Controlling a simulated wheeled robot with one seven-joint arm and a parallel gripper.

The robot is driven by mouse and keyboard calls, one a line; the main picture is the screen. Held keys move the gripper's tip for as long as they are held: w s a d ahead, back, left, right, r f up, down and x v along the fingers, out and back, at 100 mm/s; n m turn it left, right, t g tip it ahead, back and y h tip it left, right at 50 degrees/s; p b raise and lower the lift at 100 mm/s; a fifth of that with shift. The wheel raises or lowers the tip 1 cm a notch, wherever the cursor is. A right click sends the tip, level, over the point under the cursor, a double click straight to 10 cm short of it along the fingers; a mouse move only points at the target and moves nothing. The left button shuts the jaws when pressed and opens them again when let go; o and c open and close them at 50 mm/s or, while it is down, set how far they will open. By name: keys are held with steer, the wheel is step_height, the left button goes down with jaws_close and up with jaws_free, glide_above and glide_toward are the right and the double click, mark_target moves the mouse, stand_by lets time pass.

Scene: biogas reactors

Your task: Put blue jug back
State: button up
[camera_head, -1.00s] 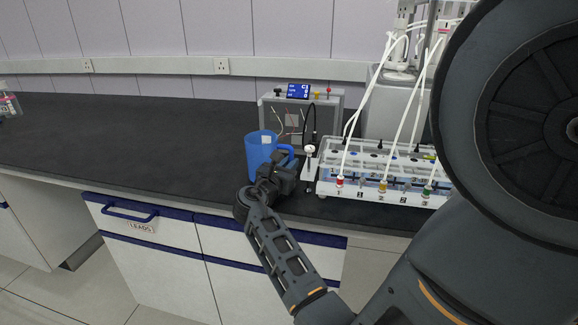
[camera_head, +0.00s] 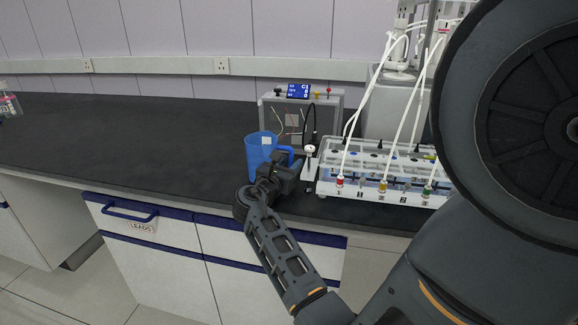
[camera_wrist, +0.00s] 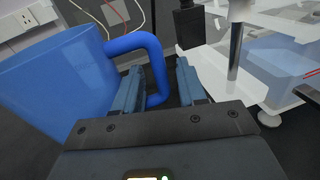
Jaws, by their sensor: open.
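The blue jug (camera_head: 259,152) stands upright on the dark bench, in front of a grey control box. In the wrist view the jug (camera_wrist: 55,80) fills the left side, with its handle (camera_wrist: 150,50) towards my gripper. My gripper (camera_wrist: 165,85) is open, with one finger on each side of the lower part of the handle. In the head view my gripper (camera_head: 284,165) is at the right side of the jug, by the handle; the fingertips are mostly hidden there. I cannot tell whether a finger touches the handle.
The grey control box (camera_head: 330,102) with a blue display stands behind the jug. A rack of bottles with white tubes (camera_head: 385,180) is close to the right of my gripper, beside a white-topped post (camera_head: 309,150). The bench (camera_head: 130,135) is clear to the left.

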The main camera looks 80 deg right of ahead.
steer(key=v, duration=1.2)
